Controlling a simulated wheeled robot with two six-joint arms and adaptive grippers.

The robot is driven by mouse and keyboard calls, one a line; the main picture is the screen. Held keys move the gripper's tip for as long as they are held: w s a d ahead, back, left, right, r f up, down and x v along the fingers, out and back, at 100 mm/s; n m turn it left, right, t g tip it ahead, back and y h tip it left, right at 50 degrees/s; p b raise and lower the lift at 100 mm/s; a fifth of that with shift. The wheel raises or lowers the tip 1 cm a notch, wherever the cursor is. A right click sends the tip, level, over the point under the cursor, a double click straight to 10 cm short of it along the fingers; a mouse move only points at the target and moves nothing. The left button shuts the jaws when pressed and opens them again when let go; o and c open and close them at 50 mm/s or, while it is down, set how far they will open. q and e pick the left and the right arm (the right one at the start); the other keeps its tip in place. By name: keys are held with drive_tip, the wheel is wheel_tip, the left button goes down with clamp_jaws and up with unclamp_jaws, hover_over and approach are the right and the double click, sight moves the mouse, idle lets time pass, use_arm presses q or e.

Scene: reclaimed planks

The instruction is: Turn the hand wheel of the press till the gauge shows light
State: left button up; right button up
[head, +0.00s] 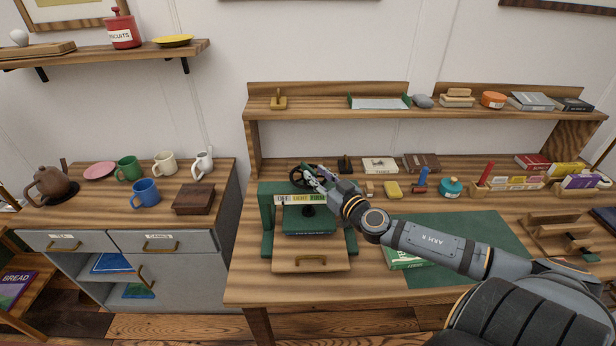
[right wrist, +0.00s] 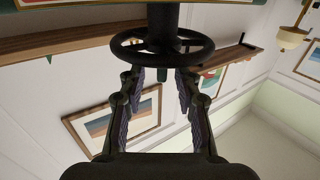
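The press (head: 267,222) is a green frame on the wooden desk, with a dark screw and a green plate in its middle. Its dark hand wheel (head: 297,178) sits on top, partly hidden by my right gripper; it shows as a black ring in the right wrist view (right wrist: 120,48). The gauge (head: 300,198) is a pale strip on the crossbar reading OFF, LIGHT, FIRM; its pointer is too small to read. My right gripper (head: 314,178) is at the wheel, fingers apart, tips close to the rim (right wrist: 162,74); contact is unclear. My left gripper is out of view.
A green mat (head: 480,232) and a green book (head: 402,260) lie under and beside my right arm. A stamp (head: 345,164), a yellow block (head: 392,190) and a teal pot (head: 450,187) stand right of the press. A shelf (head: 330,114) runs behind. Mugs stand on the left cabinet.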

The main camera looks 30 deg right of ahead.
sight(309, 167)
drive_tip(key=w+p, duration=0.1)
drive_tip(key=w+r+p, duration=0.1)
drive_tip(key=shift+w+d, duration=0.15)
drive_tip(key=shift+w, duration=0.25)
drive_tip(key=shift+w+p, duration=0.5)
drive_tip(key=shift+p, duration=0.15)
drive_tip(key=shift+w+a+f, duration=0.2)
drive_tip(key=shift+w+a, duration=0.05)
drive_tip(key=shift+a, duration=0.05)
drive_tip(key=shift+f, duration=0.1)
clamp_jaws()
